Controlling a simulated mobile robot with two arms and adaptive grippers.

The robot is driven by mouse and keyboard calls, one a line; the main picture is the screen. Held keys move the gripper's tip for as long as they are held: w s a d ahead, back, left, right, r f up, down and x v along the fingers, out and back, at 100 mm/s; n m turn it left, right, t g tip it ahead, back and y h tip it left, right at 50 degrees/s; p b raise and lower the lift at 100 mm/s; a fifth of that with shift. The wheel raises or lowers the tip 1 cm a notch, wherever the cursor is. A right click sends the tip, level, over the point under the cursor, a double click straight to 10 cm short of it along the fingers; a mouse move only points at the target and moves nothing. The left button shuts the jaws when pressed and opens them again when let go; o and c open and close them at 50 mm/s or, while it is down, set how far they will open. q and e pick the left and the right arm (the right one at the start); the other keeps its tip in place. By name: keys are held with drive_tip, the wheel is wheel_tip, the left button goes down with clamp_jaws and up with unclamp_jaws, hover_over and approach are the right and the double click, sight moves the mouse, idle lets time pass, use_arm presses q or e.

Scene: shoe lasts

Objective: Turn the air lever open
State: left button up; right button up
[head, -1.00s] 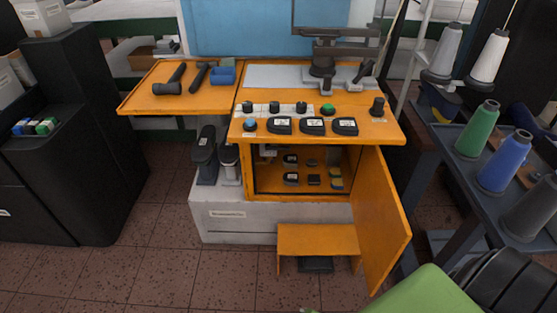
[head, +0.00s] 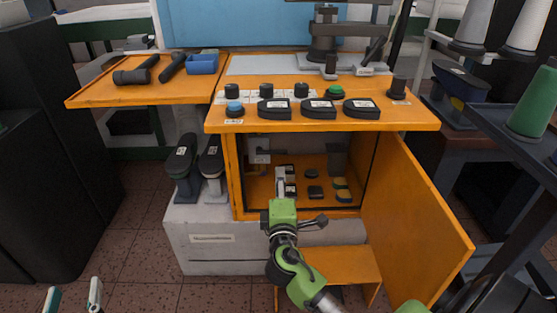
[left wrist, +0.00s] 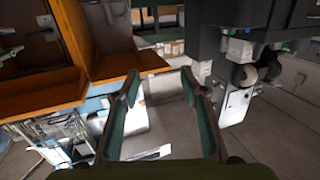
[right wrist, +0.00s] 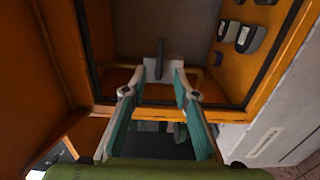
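The air lever is a dark handle (right wrist: 160,60) on a light grey plate in the right wrist view. In the head view it shows as a small grey fitting (head: 258,157) on the left inside the orange cabinet, its handle pointing right. My right gripper (head: 281,182) is at the cabinet opening, just right of and below the fitting. In the right wrist view my right gripper (right wrist: 158,93) is open and empty, with the lever beyond its fingertips, apart from them. My left gripper (head: 74,297) is open and empty at the lower left; it also shows open in the left wrist view (left wrist: 160,82).
The cabinet door (head: 415,220) stands open on the right. Several dark pads (head: 314,192) lie on the cabinet floor. The orange worktop (head: 400,120) overhangs the opening. Shoe lasts (head: 183,168) stand left of it, and an orange step (head: 345,265) is below.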

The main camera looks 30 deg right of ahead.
use_arm(q)
wheel_tip(320, 180, up, 11)
drive_tip(key=s+t+h+b, duration=0.2)
drive_tip(key=t, duration=0.3)
drive_tip(key=shift+d+f+t, duration=0.2)
drive_tip(key=shift+d+t, duration=0.1)
drive_tip(key=shift+d, duration=0.15)
use_arm(e)
drive_tip(key=x, duration=1.1)
drive_tip(key=shift+w, duration=0.35)
drive_tip(key=shift+f, duration=0.1)
clamp_jaws()
